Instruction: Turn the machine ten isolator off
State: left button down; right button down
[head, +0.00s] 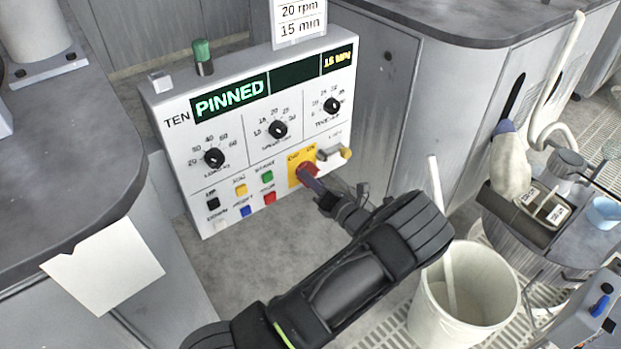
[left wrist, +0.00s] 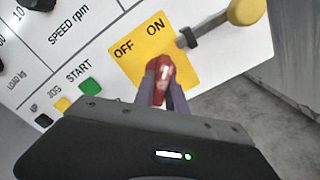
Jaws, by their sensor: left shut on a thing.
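The machine ten panel (head: 185,130) is a white box marked TEN, with a green PINNED display. Its isolator is a red rotary handle (head: 304,172) on a yellow plate (head: 293,160) marked OFF and ON, at the panel's lower right. My left gripper (head: 315,183) is shut on the red handle. In the left wrist view the fingers sit on both sides of the handle (left wrist: 159,78), below the OFF and ON words. The handle appears to point roughly towards ON; its exact angle is partly hidden by the fingers. My right gripper is not in view.
A lever with a yellow knob (head: 345,153) sticks out just right of the isolator. Dials and coloured push buttons (head: 269,198) lie left of it. A white bucket (head: 465,290) stands on the floor grating at right. A grey bench (head: 60,180) is at left.

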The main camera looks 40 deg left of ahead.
pick_arm(q)
jog(key=shift+n, duration=0.4)
jog(key=n, duration=0.3)
jog(key=shift+f, duration=0.1)
jog(key=n+b, duration=0.1)
jog(key=n, duration=0.4)
jog(key=shift+w+d, duration=0.1)
jog(key=shift+w, duration=0.05)
jog(key=n, duration=0.4)
jog(key=shift+w+n+b, duration=0.1)
jog(key=shift+n+b, duration=0.2)
jog(key=shift+b, duration=0.1)
jog(key=n+b, duration=0.1)
jog(key=n, duration=0.3)
jog(key=shift+n, duration=0.3)
jog(key=c, duration=1.4)
grip_release()
jog(key=shift+w, duration=0.1)
jog(key=shift+o, duration=0.2)
